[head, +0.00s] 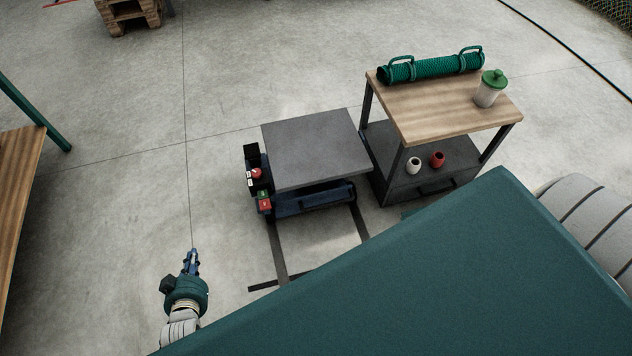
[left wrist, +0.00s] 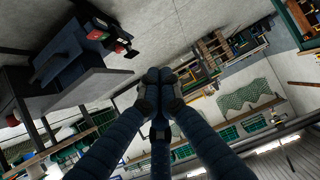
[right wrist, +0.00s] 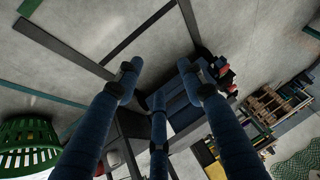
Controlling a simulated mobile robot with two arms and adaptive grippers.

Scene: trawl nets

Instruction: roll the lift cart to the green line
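The lift cart (head: 315,148) has a flat grey top, a blue base and a dark handle bar on its near side. A box with red and green buttons (head: 259,180) is at its left end. The cart also shows at upper left in the left wrist view (left wrist: 75,75) and beyond the fingers in the right wrist view (right wrist: 176,100). My left gripper (head: 193,252) is shut and empty, left of the cart and nearer me. My right gripper (right wrist: 160,72) is open, fingers spread, apparently empty; my green body hides it in the head view. A green strip (right wrist: 40,94) lies on the floor.
A wood-topped workbench (head: 425,105) stands close on the cart's right, carrying a green net roll (head: 430,67) and a lidded jar (head: 490,88). Dark floor strips (head: 277,250) run in front of the cart. Another table (head: 18,190) is at far left. Floor left of the cart is clear.

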